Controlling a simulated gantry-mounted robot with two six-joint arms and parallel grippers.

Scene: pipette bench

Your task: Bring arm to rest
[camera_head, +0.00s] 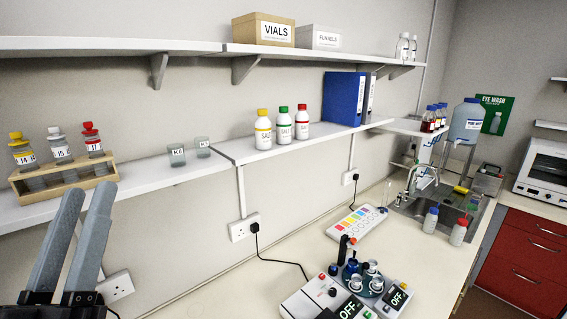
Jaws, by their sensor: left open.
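My left gripper (80,232) shows at the lower left, its two grey fingers pointing up. The fingers are apart and nothing is between them. Its tips are just below and in front of the wooden rack (64,187) on the lower shelf. I cannot tell how near the fingers are to the shelf edge. My right gripper is not in view.
The lower shelf (150,178) holds two small glass beakers (177,155), three salt bottles (284,128) and blue binders (343,98). The bench (230,283) below has an OFF-display device (350,290), a colour-chart box (357,225) and a sink (432,205). Bare bench lies left of the device.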

